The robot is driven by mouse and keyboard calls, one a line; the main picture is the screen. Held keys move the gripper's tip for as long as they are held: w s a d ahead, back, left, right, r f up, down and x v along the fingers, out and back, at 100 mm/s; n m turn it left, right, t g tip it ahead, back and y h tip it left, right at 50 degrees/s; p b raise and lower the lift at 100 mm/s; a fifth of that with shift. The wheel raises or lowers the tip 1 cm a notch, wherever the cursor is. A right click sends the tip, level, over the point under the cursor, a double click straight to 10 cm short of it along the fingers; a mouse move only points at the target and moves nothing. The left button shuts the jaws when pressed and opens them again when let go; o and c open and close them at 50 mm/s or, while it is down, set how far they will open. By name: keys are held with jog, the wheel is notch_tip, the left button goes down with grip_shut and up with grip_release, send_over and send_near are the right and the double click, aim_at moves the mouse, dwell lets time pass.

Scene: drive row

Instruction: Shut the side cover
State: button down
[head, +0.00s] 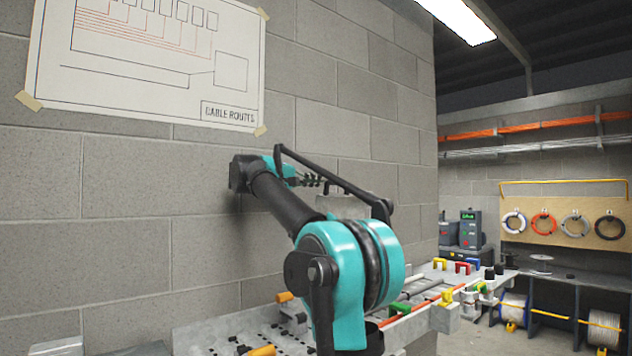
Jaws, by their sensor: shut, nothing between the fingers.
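I cannot pick out the side cover for certain in the head view. My teal and black arm reaches up from the bench area toward the block wall. My gripper (312,181) shows small and dark past the teal wrist, in front of the wall; it is shut with nothing in it. A thin black bar (335,175) slants just above and beside it, and I cannot tell what it belongs to. A pale grey box-like part (343,205) sits just below the bar, partly hidden by my arm. I cannot tell whether my gripper touches either.
A bench (225,335) with coloured clamps and rods runs below my arm. A taped cable-route sheet (145,60) hangs on the wall (140,190). At right are a pegboard with cable coils (565,215), a dark workbench, spools (604,328) and open floor.

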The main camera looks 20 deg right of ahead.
jog(key=shift+s, duration=0.1)
jog(key=s+d+f+m, duration=0.2)
jog(key=s+d+f, duration=0.1)
jog(key=s, duration=0.4)
jog(key=s+d+f+m, duration=0.2)
jog(key=s+f+m, duration=0.1)
jog(key=s, duration=0.4)
jog(key=s+d+f+m, duration=0.2)
jog(key=s+d+f, duration=0.1)
jog(key=s, duration=0.3)
jog(key=s+d+f+m, duration=0.1)
jog(key=s+f+m, duration=0.2)
jog(key=f, duration=0.4)
jog(key=s+d+f+m, duration=0.1)
jog(key=s+f, duration=0.3)
jog(key=f, duration=0.4)
jog(key=s+d+f+m+t, duration=0.1)
jog(key=s+f+m, duration=0.3)
jog(key=f, duration=0.3)
jog(key=shift+s+d+f+m+y, duration=0.15)
jog(key=shift+f+m+y, duration=0.15)
jog(key=shift+y, duration=0.1)
